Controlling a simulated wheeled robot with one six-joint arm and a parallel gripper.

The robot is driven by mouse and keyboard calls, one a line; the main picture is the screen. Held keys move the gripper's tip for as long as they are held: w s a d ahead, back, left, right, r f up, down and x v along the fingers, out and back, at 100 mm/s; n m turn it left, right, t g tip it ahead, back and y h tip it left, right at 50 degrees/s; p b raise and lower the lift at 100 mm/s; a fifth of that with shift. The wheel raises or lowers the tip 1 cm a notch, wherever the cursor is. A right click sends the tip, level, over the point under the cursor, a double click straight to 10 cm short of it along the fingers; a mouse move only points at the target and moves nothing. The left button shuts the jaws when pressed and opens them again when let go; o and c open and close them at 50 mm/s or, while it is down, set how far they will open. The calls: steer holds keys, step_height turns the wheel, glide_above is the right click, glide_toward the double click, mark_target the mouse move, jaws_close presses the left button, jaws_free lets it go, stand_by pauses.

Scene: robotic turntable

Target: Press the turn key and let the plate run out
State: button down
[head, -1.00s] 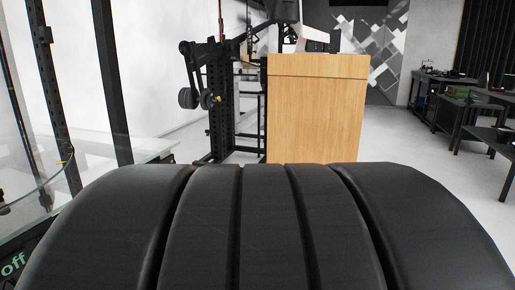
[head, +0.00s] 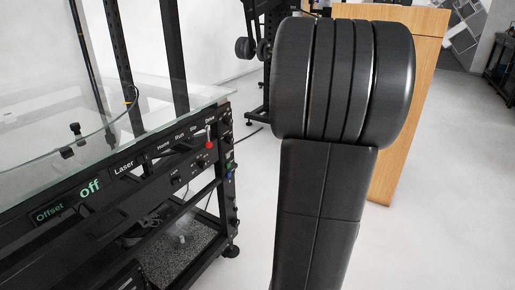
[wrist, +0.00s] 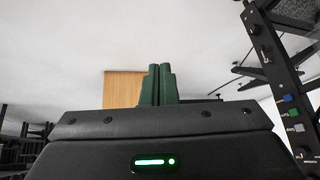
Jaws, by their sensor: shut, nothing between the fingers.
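The machine's front panel (head: 120,170) is at the left in the head view, with a green "off" display beside "Offset", a "Laser" label and a row of small labels. A red-tipped lever (head: 209,143) stands at the panel's right end. Small blue and green keys (wrist: 289,106) show on the machine's post at the right of the wrist view. Their labels are too small to read, so I cannot tell which is the turn key. My gripper (wrist: 160,68) has green fingers, pressed together and empty, apart from the keys. The head view does not show it.
A glass top (head: 120,112) with small black parts on it covers the machine. A wooden box (head: 412,110) stands behind my arm; it also shows in the wrist view (wrist: 122,90). The white floor (head: 440,230) at the right is clear.

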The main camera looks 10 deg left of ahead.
steer(key=w+d+n+t+h+p, duration=0.1)
steer(key=w+d+n+t+h, duration=0.4)
steer(key=w+d+t+h, duration=0.3)
steer(key=shift+w+d+r+t, duration=0.4)
steer(key=shift+w+d+t, duration=0.8)
steer(key=shift+w+d, duration=0.7)
steer(key=shift+w+a, duration=0.2)
steer(key=shift+w, duration=0.1)
